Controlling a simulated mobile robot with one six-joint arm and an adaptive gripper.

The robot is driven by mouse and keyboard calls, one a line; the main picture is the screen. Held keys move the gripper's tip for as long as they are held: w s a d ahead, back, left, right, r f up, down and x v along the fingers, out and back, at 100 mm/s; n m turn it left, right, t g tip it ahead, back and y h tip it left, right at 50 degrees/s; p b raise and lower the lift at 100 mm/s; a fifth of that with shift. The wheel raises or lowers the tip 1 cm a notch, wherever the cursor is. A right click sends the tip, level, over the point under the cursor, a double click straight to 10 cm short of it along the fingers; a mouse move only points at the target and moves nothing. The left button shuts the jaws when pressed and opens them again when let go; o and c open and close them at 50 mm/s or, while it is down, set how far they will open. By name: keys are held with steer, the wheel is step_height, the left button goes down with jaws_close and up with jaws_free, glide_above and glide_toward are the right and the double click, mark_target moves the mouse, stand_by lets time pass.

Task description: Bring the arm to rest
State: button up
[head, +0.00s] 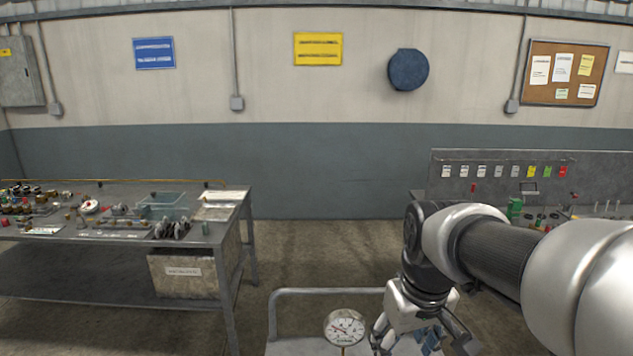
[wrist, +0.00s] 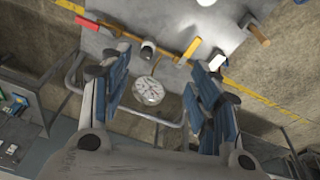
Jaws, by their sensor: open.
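My gripper (head: 425,341) shows at the lower right of the head view, pointing down at the end of my bent arm. In the wrist view my gripper (wrist: 158,97) has its two blue-padded fingers wide apart. Nothing is held between them. A round white dial gauge (head: 344,327) is left of my gripper in the head view. The gauge (wrist: 149,91) also shows in the wrist view, beyond the fingers and between them in the picture.
A metal workbench (head: 240,205) with many small parts stands at the left. Another bench with a grey back panel (head: 450,162) stands at the right, partly behind my arm. A grey rail (head: 310,291) curves near the gauge. Bare floor (head: 320,245) lies between the benches.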

steer(key=s+f+m+t, duration=0.1)
steer(key=s+m+t, duration=0.1)
steer(key=s, duration=1.5)
steer(key=shift+s+m, duration=0.3)
steer(key=shift+w, duration=0.1)
stand_by(1.6)
steer(key=w+r+n+g+p, duration=0.2)
steer(key=w+r+n, duration=0.1)
steer(key=w, duration=1.7)
steer(key=w+f+n+g+p, duration=0.1)
steer(key=w+f+g, duration=0.1)
steer(key=w+f, duration=0.55)
steer(key=w+f+n, duration=0.2)
steer(key=w+f, duration=0.6)
steer(key=shift+g, duration=0.3)
step_height(320, 180, down, 17)
steer(key=b, duration=0.3)
steer(key=shift+w, duration=0.15)
